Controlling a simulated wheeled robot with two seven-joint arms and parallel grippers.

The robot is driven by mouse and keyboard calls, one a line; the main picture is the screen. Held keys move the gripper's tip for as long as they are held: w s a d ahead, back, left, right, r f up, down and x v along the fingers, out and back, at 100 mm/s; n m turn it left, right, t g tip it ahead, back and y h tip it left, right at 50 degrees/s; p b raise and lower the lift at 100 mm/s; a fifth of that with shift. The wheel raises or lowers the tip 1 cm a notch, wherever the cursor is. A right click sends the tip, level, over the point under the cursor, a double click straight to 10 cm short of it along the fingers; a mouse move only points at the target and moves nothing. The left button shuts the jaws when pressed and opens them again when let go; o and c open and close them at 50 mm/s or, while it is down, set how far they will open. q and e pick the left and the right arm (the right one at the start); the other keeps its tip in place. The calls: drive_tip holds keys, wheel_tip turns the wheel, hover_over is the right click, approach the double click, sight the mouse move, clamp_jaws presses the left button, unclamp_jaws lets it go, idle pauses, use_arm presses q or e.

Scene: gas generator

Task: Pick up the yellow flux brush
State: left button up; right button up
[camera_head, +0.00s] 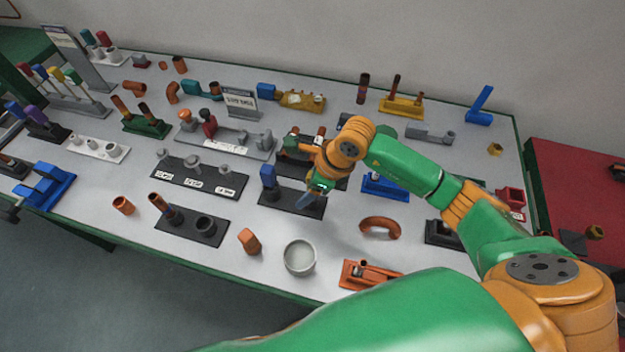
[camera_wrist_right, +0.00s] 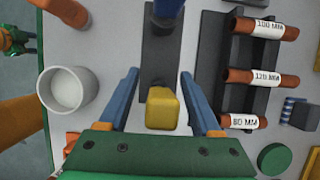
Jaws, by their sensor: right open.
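The yellow flux brush (camera_wrist_right: 162,108) shows in the right wrist view as a yellow block-like end, standing at the near end of a black base (camera_wrist_right: 161,35). In the head view it is hidden behind my right gripper (camera_head: 308,199). The right gripper is open. In the wrist view its two blue fingers (camera_wrist_right: 158,103) stand on either side of the yellow end, with a visible gap on each side. My left gripper is not clearly seen in either view.
A blue piece (camera_head: 268,175) stands on the same black base. A grey bowl (camera_head: 300,257) and a copper bend (camera_head: 380,227) are nearby. A black rack holds labelled copper tubes (camera_wrist_right: 262,78) beside the right finger. Several other stands fill the table (camera_head: 320,285).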

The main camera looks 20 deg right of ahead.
clamp_jaws()
wheel_tip(320, 180, up, 10)
drive_tip(key=shift+b, duration=0.75)
